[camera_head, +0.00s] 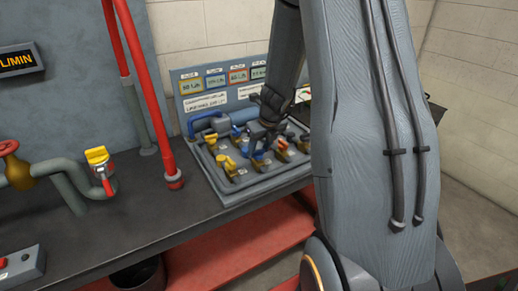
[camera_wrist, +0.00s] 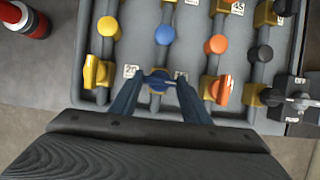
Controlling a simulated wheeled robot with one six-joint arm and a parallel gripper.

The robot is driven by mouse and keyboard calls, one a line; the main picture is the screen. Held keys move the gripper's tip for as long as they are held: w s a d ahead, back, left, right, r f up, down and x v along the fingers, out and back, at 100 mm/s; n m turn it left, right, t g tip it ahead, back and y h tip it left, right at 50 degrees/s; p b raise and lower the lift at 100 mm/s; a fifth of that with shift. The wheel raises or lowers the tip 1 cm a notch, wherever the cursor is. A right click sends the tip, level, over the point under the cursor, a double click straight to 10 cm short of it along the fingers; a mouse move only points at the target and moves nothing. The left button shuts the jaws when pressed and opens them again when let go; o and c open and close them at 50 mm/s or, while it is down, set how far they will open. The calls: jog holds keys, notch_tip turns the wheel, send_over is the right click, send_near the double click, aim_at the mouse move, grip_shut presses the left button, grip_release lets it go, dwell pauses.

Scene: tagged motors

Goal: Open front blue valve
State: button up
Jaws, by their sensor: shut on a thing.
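In the wrist view, the front blue valve (camera_wrist: 158,84) sits in the front row of the grey tray (camera_wrist: 118,92), between a yellow valve and an orange valve. My gripper (camera_wrist: 157,78) reaches over it with one finger on each side and is shut on its blue handle. The fingers hide parts of the valve. In the head view, my gripper (camera_head: 264,135) is over the tray of valves (camera_head: 232,182), and the blue valve (camera_head: 258,158) shows small and partly hidden below it.
The yellow valve (camera_wrist: 97,72) and orange valve (camera_wrist: 222,90) stand close on either side of my fingers. Blue (camera_wrist: 165,35), orange (camera_wrist: 215,44) and yellow (camera_wrist: 108,27) round knobs stand behind. A red pipe (camera_head: 150,90) rises left of the tray. The bench (camera_head: 150,220) is clear in front.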

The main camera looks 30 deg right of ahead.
jog(key=shift+n, duration=0.3)
jog(key=n+y+b, duration=0.1)
jog(key=n, duration=0.1)
jog(key=shift+d+n, duration=0.15)
jog(key=shift+n, duration=0.25)
jog(key=n+y, duration=0.1)
jog(key=n, duration=0.1)
jog(key=n+g+y, duration=0.1)
jog(key=n, duration=0.2)
jog(key=shift+w+d+g, duration=0.1)
jog(key=shift+d+g, duration=0.05)
jog(key=shift+g, duration=0.15)
jog(key=n+g+y, duration=0.1)
jog(key=n, duration=0.4)
jog(key=shift+w, duration=0.1)
jog(key=shift+w+d+n+g, duration=0.15)
jog(key=shift+n+g, duration=0.95)
jog(key=shift+n, duration=1.1)
jog(key=o, duration=1)
jog(key=shift+o, duration=0.2)
